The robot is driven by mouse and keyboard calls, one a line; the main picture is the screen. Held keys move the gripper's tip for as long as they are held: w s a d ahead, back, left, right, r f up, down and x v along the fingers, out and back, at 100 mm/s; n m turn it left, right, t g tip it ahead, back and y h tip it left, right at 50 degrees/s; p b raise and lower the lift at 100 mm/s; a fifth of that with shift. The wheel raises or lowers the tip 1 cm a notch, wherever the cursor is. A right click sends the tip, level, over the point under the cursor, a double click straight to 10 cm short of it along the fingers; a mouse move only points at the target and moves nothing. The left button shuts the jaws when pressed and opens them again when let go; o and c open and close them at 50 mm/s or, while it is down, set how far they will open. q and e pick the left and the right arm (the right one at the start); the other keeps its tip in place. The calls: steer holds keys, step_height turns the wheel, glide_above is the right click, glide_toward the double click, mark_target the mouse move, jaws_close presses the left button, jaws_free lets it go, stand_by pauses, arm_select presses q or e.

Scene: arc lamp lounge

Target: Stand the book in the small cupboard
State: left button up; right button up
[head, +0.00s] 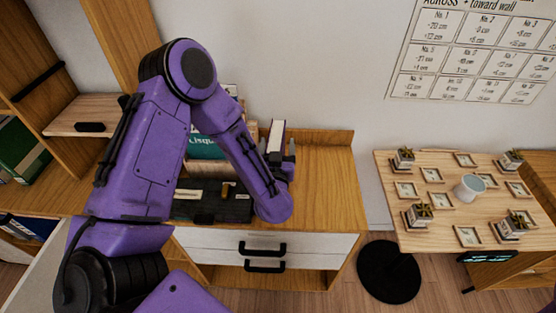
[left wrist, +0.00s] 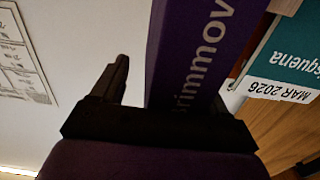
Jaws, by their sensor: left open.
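A purple book with grey lettering (left wrist: 190,50) stands upright between the fingers of my left gripper in the left wrist view. In the head view a book with pale page edges (head: 276,136) stands at my left gripper (head: 281,158), on the drawer cabinet's wooden top. The gripper is open around it; one dark finger shows left of the book in the left wrist view, and the other is largely hidden. My right gripper is not in view. I cannot tell which furniture is the small cupboard; wooden shelving (head: 84,113) stands at the left.
A teal book (left wrist: 290,55) is close to the purple one. A dark box (head: 225,206) sits on the drawer cabinet (head: 330,190). My purple arm hides part of the shelving. A small table (head: 440,239) with potted plants and a white cup (head: 469,187) stands at right.

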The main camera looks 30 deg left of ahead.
arm_select(q)
steer(key=shift+s+d+r, duration=0.1)
steer(key=shift+s+r, duration=0.2)
steer(key=shift+s, duration=0.2)
steer(key=shift+c, duration=0.6)
steer(key=shift+s, duration=0.2)
steer(key=c, duration=0.5)
steer(key=shift+w+d, duration=0.1)
steer(key=shift+w, duration=0.05)
jaws_close()
